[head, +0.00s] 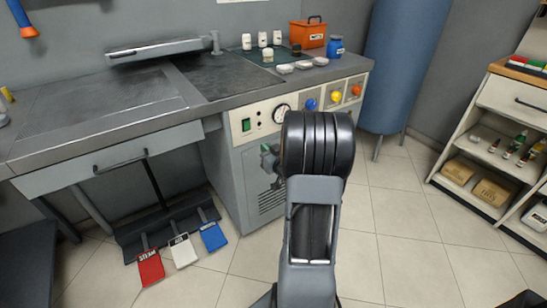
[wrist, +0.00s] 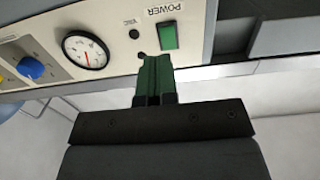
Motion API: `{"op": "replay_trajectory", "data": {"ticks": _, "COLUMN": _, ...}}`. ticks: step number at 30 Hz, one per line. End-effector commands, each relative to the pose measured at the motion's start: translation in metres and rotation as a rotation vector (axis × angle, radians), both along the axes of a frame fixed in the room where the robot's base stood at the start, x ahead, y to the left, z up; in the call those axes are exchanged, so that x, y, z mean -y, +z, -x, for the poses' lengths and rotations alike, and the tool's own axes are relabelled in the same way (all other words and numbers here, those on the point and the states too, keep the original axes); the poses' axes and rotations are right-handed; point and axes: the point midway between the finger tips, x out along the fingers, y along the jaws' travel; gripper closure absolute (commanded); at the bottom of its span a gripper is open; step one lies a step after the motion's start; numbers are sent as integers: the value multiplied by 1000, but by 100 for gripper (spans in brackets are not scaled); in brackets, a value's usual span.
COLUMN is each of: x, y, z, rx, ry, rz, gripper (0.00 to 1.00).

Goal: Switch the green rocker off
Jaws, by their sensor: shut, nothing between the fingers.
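The green rocker (head: 246,125) is a small rectangular switch on the pale control panel at the cabinet's front. In that view the fingertips are just below the rocker's lower left and overlap the panel's edge; contact is not clear. In the head view my gripper (head: 268,150) is below the panel, partly hidden by my arm.
A pressure gauge (wrist: 85,50), a VAC hole (wrist: 134,34) and a blue knob (wrist: 31,68) share the panel. Yellow (head: 335,97) and orange knobs (head: 356,90) are further right. A worktop (head: 100,120) with a drawer is on the left; a blue tank (head: 405,65) stands right.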

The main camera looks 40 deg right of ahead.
Motion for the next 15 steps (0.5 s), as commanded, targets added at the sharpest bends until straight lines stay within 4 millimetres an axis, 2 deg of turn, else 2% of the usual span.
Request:
{"op": "replay_trajectory", "data": {"ticks": 6, "x": -4, "y": -4, "z": 30, "rx": -1, "ry": 0, "rz": -1, "gripper": 100}}
{"op": "replay_trajectory", "data": {"ticks": 15, "x": -5, "y": -6, "z": 44, "rx": 0, "ry": 0, "rz": 0, "gripper": 100}}
